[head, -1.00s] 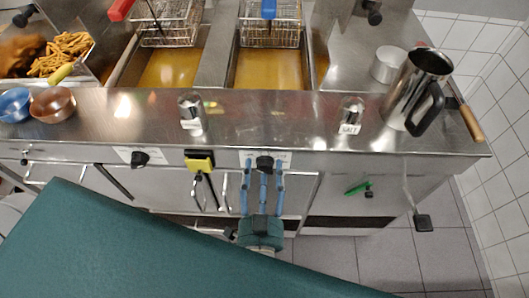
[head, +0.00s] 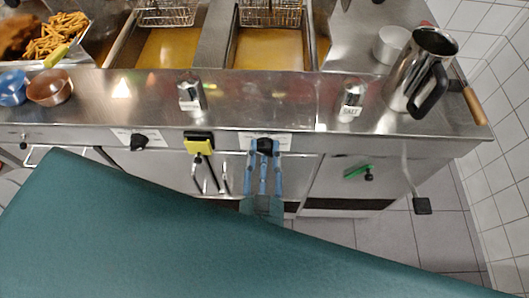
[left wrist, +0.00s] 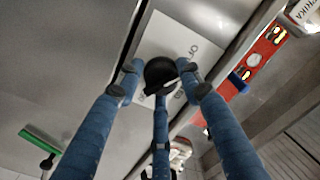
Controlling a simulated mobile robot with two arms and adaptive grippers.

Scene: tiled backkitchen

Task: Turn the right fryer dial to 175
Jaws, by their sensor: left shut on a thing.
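The right fryer dial (head: 264,144) is a black knob on a white label plate on the fryer front, below the right oil vat. My left gripper (head: 264,152) has blue fingers that come from below and close around the dial. In the left wrist view the dial (left wrist: 160,72) sits between the dark fingertips (left wrist: 160,84), which are shut on it. The printed plate (left wrist: 190,45) shows partly behind it, but most numbers are hidden or too small to read. My right gripper is not in view.
The left fryer dial (head: 139,141) is on the same front. A yellow-topped holder (head: 199,144) with hanging tools is left of my gripper, a green-handled item (head: 357,171) right. A salt shaker (head: 351,98) and steel jug (head: 421,72) stand on the counter.

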